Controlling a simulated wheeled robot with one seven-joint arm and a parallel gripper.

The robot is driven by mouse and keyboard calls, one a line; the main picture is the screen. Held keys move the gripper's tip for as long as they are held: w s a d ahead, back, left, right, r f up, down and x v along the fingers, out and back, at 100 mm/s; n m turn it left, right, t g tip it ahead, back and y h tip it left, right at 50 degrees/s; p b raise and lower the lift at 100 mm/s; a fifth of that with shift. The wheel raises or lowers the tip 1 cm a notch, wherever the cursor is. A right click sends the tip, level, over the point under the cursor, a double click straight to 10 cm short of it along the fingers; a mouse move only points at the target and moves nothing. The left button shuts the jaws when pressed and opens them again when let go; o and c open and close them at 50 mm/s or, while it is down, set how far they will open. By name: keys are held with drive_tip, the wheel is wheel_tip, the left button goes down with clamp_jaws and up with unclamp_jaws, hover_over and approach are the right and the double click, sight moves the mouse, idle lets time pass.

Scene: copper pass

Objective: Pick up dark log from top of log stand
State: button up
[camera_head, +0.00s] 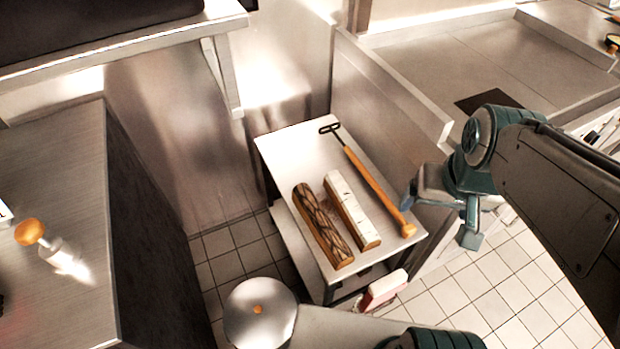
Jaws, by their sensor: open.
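The dark log (322,226) lies on the left part of the top of the log stand (289,149), a small light table. Its bark is dark and patterned, and its near end shows orange wood. A pale log (351,208) with white bark lies beside it on the right, with a narrow gap between them. My gripper (437,217) is to the right of the stand, apart from both logs. It is open, and nothing shows between its fingers.
A long wooden-handled tool (372,183) lies on the stand's right side, between the logs and my gripper. A steel counter (50,170) stands at left, and a metal partition (390,95) rises behind the stand. A round metal lid (260,318) is at the front.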

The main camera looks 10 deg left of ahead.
drive_tip(key=w+a+f+n+g+b, duration=0.1)
drive_tip(key=w+a+f+n+b, duration=0.1)
drive_tip(key=w+a+f, duration=0.3)
drive_tip(key=n+g+b, duration=0.2)
drive_tip(key=n+b, duration=0.3)
hover_over(321, 216)
wheel_tip(321, 216, down, 19)
drive_tip(key=shift+n, duration=0.3)
drive_tip(key=f, duration=0.8)
drive_tip(key=shift+s, duration=0.25)
drive_tip(key=shift+w+f+b, duration=0.2)
drive_tip(key=shift+f+b, duration=0.15)
drive_tip(key=shift+f, duration=2.65)
drive_tip(key=shift+f+b, duration=0.25)
drive_tip(key=shift+b, duration=0.05)
drive_tip(key=c, duration=1.5)
drive_tip(key=shift+c, duration=0.6)
